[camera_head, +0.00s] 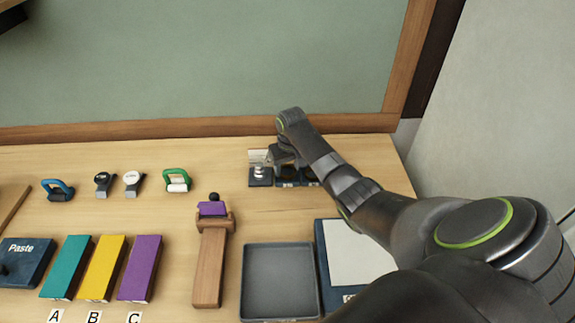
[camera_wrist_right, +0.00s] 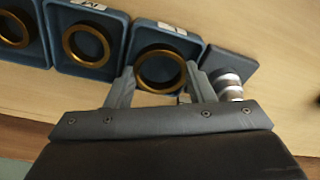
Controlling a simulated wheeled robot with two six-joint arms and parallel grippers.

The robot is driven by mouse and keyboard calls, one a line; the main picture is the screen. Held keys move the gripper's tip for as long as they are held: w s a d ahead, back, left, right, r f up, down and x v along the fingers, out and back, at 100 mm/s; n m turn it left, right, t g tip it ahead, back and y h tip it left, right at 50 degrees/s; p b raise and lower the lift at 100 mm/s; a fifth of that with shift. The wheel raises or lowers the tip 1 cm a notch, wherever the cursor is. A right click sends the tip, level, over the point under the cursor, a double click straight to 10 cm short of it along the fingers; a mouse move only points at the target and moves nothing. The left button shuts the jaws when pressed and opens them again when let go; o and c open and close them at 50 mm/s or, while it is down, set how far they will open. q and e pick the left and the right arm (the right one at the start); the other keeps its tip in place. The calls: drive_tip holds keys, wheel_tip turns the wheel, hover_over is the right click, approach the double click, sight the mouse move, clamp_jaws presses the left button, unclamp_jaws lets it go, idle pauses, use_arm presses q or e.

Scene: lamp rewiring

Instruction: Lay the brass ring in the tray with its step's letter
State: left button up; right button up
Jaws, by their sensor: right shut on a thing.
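My right gripper (camera_head: 284,161) is at the row of small blue trays near the back of the table. In the right wrist view my right gripper (camera_wrist_right: 161,82) is shut on a brass ring (camera_wrist_right: 160,88), with a finger on each side of it. A blue tray (camera_wrist_right: 186,47) lies behind that ring; I cannot tell whether the ring touches it. Another brass ring (camera_wrist_right: 87,61) lies in the blue tray (camera_wrist_right: 119,38) to the left, whose label is only partly readable. A further ring (camera_wrist_right: 24,38) is at the left edge. My left gripper is not in view.
A silver knobbed part (camera_wrist_right: 228,84) stands on a grey plate (camera_wrist_right: 240,61) close by the right finger. An empty grey tray (camera_head: 279,312), a wooden holder (camera_head: 210,270) and teal (camera_head: 66,266), yellow (camera_head: 101,268) and purple (camera_head: 140,268) blocks marked A, B, C lie nearer the front.

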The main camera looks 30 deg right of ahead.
drive_tip(key=o, duration=1)
drive_tip(key=shift+o, duration=0.2)
wheel_tip(320, 180, up, 13)
drive_tip(key=s+b, duration=0.1)
drive_tip(key=b, duration=0.1)
drive_tip(key=shift+s+r, duration=0.15)
drive_tip(key=shift+s, duration=0.05)
drive_tip(key=shift+a, duration=0.1)
